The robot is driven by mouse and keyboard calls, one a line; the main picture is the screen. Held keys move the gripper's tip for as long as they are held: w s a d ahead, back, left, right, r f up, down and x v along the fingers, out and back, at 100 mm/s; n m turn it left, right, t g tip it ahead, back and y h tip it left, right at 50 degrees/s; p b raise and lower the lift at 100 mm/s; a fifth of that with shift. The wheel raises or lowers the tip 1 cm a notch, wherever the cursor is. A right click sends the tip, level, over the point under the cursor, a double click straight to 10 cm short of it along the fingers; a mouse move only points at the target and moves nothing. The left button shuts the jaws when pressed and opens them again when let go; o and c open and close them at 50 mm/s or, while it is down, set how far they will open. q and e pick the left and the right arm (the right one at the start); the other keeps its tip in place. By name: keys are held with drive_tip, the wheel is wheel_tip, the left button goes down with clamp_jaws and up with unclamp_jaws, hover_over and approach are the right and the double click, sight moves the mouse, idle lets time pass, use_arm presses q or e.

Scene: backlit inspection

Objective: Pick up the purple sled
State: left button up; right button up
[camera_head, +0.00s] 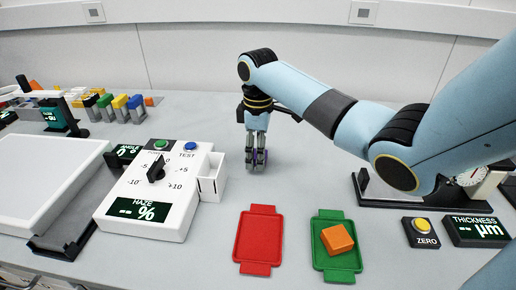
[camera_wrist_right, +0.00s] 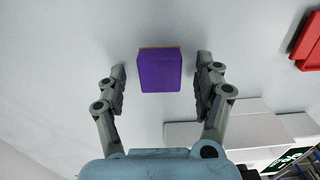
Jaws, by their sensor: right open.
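The purple sled (camera_wrist_right: 160,72) is a small purple block with a thin orange edge along its far side in the right wrist view. It lies on the pale bench between the two open fingers of my right gripper (camera_wrist_right: 161,92), with a gap on each side. In the head view my right gripper (camera_head: 256,160) points down at the bench behind the red tray, and its fingers hide most of the sled; a little purple shows between them. My left gripper is not in view.
A red tray (camera_head: 259,238) and a green tray (camera_head: 324,268) holding an orange block (camera_head: 337,240) lie in front. A white haze meter (camera_head: 150,195) with a side bin (camera_head: 212,178) stands left of the gripper. A thickness gauge (camera_head: 478,230) is at right. Colored holders (camera_head: 119,103) stand back left.

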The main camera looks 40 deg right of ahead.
drive_tip(key=c, duration=1.3)
drive_tip(key=shift+o, duration=0.2)
drive_tip(key=shift+r, duration=0.15)
